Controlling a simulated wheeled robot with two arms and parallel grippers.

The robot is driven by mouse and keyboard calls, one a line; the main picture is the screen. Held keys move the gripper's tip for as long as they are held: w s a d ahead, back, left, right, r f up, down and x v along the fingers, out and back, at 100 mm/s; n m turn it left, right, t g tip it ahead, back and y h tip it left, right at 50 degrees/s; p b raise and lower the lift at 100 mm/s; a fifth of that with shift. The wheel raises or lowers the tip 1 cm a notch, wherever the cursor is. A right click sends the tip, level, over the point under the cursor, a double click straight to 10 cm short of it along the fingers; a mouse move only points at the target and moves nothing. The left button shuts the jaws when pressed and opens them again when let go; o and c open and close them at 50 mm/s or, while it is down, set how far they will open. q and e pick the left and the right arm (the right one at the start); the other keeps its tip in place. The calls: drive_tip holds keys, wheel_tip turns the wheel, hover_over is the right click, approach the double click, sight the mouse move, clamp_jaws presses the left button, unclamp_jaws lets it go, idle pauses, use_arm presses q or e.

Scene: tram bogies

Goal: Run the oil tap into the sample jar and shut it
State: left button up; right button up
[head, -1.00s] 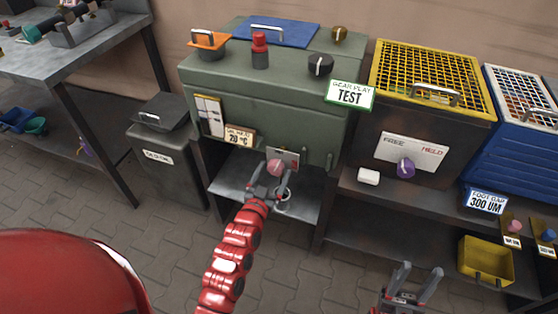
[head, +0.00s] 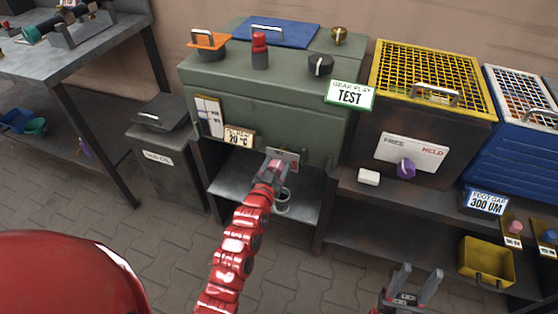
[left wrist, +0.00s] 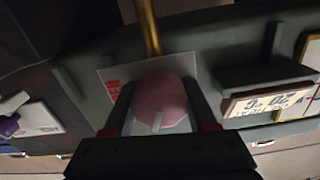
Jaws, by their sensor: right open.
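The pink tap knob (left wrist: 160,98) sits on a white plate (left wrist: 115,75) with red marks, on the front of the green cabinet (head: 270,120). A brass pipe (left wrist: 148,28) shows beside it in the left wrist view. My right gripper (head: 416,283) is open and empty at lower right.
A lidded waste-oil bin (head: 165,160) stands left of the cabinet. On the right are a yellow-grated box (head: 430,85), a purple knob (head: 405,168), a white block (head: 369,177) and a yellow bin (head: 486,262). The cabinet top carries knobs and a red button (head: 260,50).

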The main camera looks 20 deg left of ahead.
use_arm(q)
drive_tip(key=c, duration=0.5)
drive_tip(key=shift+a+f+n+b, duration=0.1)
drive_tip(key=shift+n+b, duration=0.65)
drive_tip(key=shift+n, duration=1.45)
drive_tip(key=o, duration=1.4)
drive_tip(key=shift+c, duration=0.2)
drive_tip(key=shift+s, duration=0.1)
drive_tip(key=s, duration=1.7)
drive_tip(key=shift+a, duration=0.25)
